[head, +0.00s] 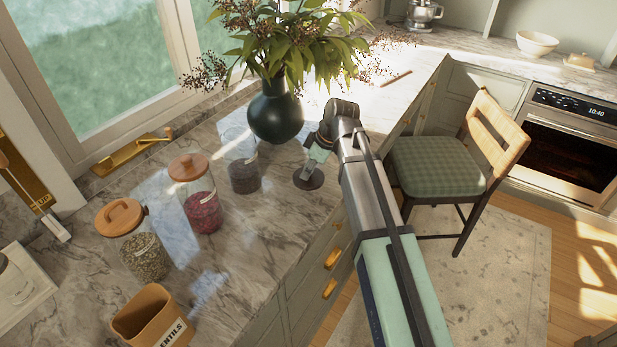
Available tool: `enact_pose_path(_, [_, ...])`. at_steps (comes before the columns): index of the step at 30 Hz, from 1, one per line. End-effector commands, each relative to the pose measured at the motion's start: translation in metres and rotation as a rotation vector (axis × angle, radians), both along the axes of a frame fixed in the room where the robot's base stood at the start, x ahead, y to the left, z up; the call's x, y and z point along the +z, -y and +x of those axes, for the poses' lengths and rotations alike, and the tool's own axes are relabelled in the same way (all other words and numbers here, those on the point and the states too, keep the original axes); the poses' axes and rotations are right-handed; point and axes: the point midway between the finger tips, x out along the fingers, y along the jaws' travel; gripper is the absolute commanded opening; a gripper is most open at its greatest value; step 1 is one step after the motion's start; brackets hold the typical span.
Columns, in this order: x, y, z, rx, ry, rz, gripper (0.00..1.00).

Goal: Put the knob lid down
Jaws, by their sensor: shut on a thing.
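The knob lid (308,179) is a dark round disc near the counter's right edge, right of the open glass jar. My gripper (313,165) comes down over it from above and is shut on its knob; the fingers hide most of the knob. The lid looks roughly level. I cannot tell whether it touches the counter or hangs just above it. The open glass jar (244,176) holds dark contents and stands to the left of the lid, apart from it.
A jar of red contents (203,211), a jar of green-grey contents (146,258) and an orange lentils container (152,318) stand on the marble counter (250,255). A dark vase (275,112) with foliage stands behind the lid. A chair (440,165) is beside the counter.

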Motion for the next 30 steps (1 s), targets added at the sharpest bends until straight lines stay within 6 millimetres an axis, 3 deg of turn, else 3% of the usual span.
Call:
enact_pose_path(13, [-0.038,0.0,-0.001,0.0,-0.001,0.0,0.0])
enact_pose_path(25, [-0.043,0.0,0.0,0.0,0.0,0.0,0.0])
enact_pose_path(26, [-0.043,0.0,0.0,0.0,0.0,0.0,0.28])
enact_pose_path(27, [-0.043,0.0,0.0,0.0,0.0,0.0,0.42])
enact_pose_path(28, [-0.043,0.0,0.0,0.0,0.0,0.0,0.5])
enact_pose_path(30, [-0.043,0.0,0.0,0.0,0.0,0.0,0.5])
